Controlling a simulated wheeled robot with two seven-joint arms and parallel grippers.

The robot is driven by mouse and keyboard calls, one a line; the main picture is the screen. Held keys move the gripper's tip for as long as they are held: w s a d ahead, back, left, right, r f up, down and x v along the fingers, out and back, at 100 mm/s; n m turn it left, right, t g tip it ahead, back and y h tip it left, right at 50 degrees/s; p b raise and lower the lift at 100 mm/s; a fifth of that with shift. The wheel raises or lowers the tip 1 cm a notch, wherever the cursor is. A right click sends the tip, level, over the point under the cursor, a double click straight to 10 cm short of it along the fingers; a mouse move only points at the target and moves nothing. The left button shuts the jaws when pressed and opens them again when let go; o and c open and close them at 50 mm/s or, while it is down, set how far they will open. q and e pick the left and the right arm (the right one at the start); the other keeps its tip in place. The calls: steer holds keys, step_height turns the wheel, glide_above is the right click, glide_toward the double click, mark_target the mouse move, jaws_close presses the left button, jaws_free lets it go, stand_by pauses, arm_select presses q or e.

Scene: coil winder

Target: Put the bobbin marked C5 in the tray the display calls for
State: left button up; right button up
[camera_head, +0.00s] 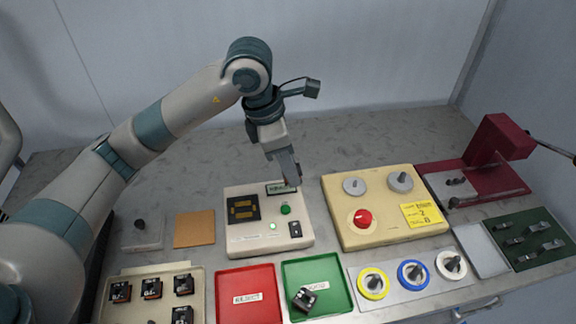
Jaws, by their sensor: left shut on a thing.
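My left gripper (291,180) points down in front of the display (277,188) at the back of a beige tester box (255,246). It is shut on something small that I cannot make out. The display's text is too small to read and partly behind the gripper. Several dark square bobbins, among them one at the left (120,292), sit in a beige tray (140,272); their marks are not clearly legible. Another dark bobbin (303,299) lies tilted in the green tray (333,273). The red tray (262,276), with a white label, is empty. My right gripper is out of view.
The tester has a dark socket (243,209), a green button (285,209) and a black switch (295,229). A beige panel with a red knob (362,218) stands to its right. Coloured spools (411,274), a dark red press (500,142) and a cork mat (195,229) lie around. Bare bench shows behind.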

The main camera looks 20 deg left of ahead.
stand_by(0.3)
arm_select(q)
steer(key=s+a+f+m+g+y, duration=0.1)
steer(key=s+a+m, duration=0.1)
steer(key=m, duration=0.5)
steer(key=s+a+f+m+g, duration=0.2)
steer(key=a+m, duration=0.1)
steer(key=m, duration=0.5)
steer(key=s+a+f+m+g+y, duration=0.1)
steer(key=s+a+f+m, duration=0.1)
steer(key=m, duration=0.6)
steer(key=shift+s+a+f+g+y, duration=0.2)
steer(key=shift+s+g+y, duration=0.1)
steer(key=shift+s, duration=0.2)
steer(key=shift+d, duration=0.1)
